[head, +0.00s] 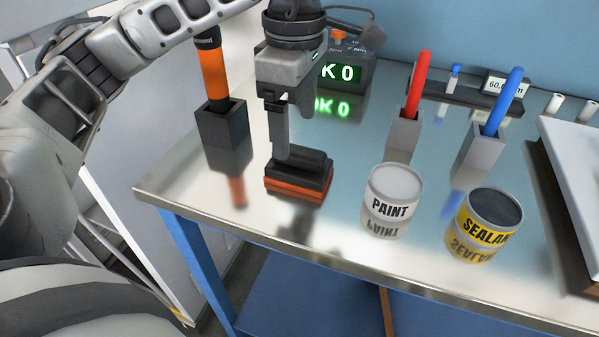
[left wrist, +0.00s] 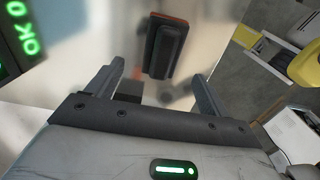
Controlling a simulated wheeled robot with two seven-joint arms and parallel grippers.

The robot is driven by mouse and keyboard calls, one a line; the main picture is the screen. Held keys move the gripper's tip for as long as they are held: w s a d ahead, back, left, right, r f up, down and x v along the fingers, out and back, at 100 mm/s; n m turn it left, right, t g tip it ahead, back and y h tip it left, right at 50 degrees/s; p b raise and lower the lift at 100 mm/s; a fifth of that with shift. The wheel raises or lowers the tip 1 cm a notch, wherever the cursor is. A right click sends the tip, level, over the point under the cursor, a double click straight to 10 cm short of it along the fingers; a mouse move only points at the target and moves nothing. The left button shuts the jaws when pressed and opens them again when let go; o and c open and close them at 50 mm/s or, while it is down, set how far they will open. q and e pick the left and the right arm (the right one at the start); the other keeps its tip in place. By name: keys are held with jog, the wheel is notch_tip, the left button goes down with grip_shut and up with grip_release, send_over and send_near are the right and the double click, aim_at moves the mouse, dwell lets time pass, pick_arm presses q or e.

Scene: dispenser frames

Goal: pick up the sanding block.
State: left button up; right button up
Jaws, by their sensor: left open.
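The sanding block (head: 299,180) is black with an orange-red base and lies on the shiny metal bench top near its front left edge. In the left wrist view the sanding block (left wrist: 165,46) lies ahead of the fingertips, between their lines. My left gripper (head: 283,152) points down at the block from above and behind; in the head view its finger overlaps the block's rear end, and I cannot tell whether they touch. In the left wrist view my left gripper (left wrist: 160,75) is open with nothing between its fingers. My right gripper is not in view.
A dark holder (head: 222,136) with an orange-handled tool stands left of the gripper. A paint can (head: 391,199) and a sealant can (head: 485,222) stand to the right. Behind are a red-handled tool (head: 420,85), a blue-handled tool (head: 503,100) and a green display (head: 341,73).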

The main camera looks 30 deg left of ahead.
aim_at(299, 150)
pick_arm(q)
jog(key=shift+s+d+f, duration=0.1)
jog(key=shift+d+f, duration=0.1)
jog(key=shift+f, duration=1.45)
jog(key=shift+d+f, duration=0.15)
jog(key=shift+f, duration=1.5)
jog(key=c, duration=1.2)
